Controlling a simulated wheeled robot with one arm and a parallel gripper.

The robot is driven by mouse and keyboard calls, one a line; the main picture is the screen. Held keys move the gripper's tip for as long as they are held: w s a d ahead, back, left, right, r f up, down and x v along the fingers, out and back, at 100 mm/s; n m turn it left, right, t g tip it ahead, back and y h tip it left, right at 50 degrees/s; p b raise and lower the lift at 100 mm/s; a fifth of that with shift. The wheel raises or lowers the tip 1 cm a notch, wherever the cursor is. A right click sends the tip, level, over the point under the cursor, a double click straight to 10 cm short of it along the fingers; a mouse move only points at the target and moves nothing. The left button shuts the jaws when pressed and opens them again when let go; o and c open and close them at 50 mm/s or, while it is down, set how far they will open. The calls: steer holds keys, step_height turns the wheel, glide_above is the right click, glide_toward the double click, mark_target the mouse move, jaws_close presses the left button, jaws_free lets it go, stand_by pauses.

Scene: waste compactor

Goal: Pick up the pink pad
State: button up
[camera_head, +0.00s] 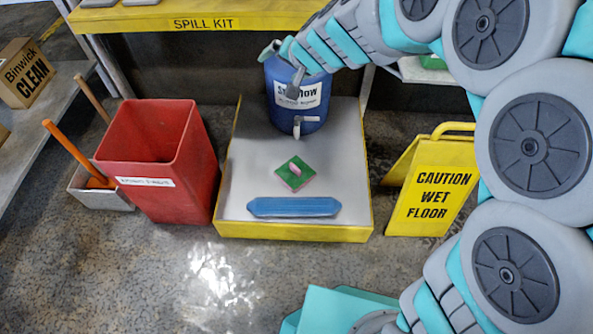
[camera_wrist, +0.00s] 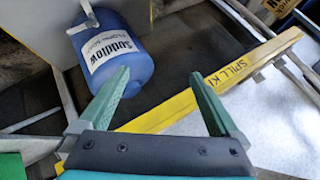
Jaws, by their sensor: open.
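A green square pad with a pink lower edge (camera_head: 301,183) lies on the grey floor of the yellow-rimmed tray (camera_head: 240,231) in the head view. A small pink piece (camera_head: 294,167) stands up on its top; I cannot tell whether the pink edge is a separate layer. My gripper (camera_wrist: 162,95) is open with nothing between its green fingers in the wrist view. In the head view my gripper (camera_head: 283,68) is over the blue jug at the back of the tray, apart from the pad and farther back. The pad is not in the wrist view.
The blue jug (camera_head: 309,122) with a tap stands behind the pad; it also shows in the wrist view (camera_wrist: 125,70). A blue roll (camera_head: 294,207) lies in front. A red bin (camera_head: 160,150) stands left, a yellow wet-floor sign (camera_head: 436,185) right, and the yellow-edged spill-kit shelf (camera_head: 150,22) behind.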

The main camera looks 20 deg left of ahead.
steer(key=w+a+f+m+t+h+b, duration=0.1)
steer(key=w+a+f+m+t, duration=0.15)
steer(key=w+a+f, duration=0.45)
steer(key=m+t+h+b, duration=0.1)
steer(key=m+h+b, duration=0.35)
steer(key=h, duration=1.05)
glide_toward(294, 167)
steer(key=shift+w+d+f+m+p, duration=0.25)
steer(key=shift+w+d+m+p, duration=0.1)
steer(key=shift+w+d, duration=0.15)
steer(key=shift+w+d+f+m+p, duration=0.25)
steer(key=shift+w+d+m+p, duration=0.1)
steer(key=shift+w+d, duration=0.1)
steer(key=shift+d+f, duration=0.15)
steer(key=shift+d, duration=0.1)
steer(key=shift+x, duration=3.65)
steer(key=shift+w+a, duration=0.1)
steer(key=shift+a, duration=0.1)
